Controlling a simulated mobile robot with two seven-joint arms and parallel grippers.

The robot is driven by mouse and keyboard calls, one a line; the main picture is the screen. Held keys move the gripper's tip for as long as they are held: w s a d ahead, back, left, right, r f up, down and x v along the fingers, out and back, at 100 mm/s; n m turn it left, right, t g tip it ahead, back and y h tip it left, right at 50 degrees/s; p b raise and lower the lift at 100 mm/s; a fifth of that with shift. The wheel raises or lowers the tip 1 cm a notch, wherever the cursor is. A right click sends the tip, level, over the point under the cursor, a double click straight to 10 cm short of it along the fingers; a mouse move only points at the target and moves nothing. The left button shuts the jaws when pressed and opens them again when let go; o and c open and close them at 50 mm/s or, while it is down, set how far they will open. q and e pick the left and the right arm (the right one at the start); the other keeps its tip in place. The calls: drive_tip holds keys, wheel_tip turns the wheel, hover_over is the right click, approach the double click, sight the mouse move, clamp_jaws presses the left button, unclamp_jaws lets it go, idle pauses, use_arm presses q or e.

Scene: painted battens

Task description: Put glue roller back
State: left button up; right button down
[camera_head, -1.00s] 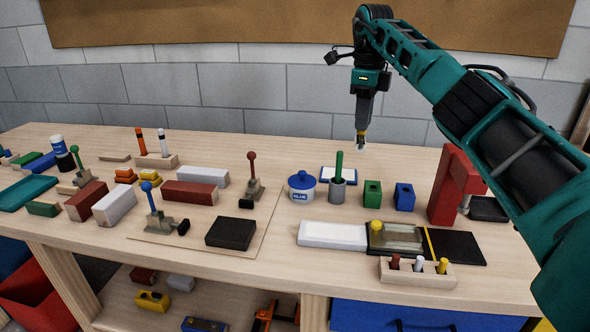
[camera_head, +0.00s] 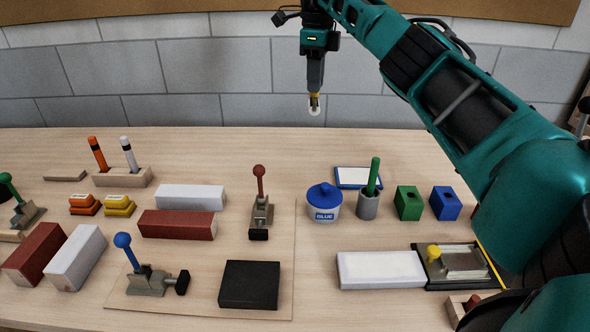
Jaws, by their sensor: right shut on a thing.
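My right gripper (camera_head: 315,92) is above the back of the table, in front of the tiled wall, pointing down. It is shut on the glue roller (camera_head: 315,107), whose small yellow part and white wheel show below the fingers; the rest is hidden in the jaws. The roller hangs clear of the table. The blue-lidded glue pot (camera_head: 325,205) stands below, near the middle of the table. Right of it is a grey cup (camera_head: 368,205) with a green stick in it. Behind them lies a white pad with a blue border (camera_head: 354,178). My left gripper is out of view.
A green block (camera_head: 407,203) and a blue block (camera_head: 445,204) with holes stand right of the cup. A red-handled clamp (camera_head: 261,205) stands left of the pot. A white bar (camera_head: 380,270) lies in front. My right arm covers the table's right side.

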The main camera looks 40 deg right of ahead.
drive_tip(key=shift+w, duration=0.25)
wheel_tip(320, 180, down, 20)
drive_tip(key=shift+r+b, duration=0.1)
drive_tip(key=shift+b, duration=1.05)
drive_tip(key=c, duration=1)
unclamp_jaws()
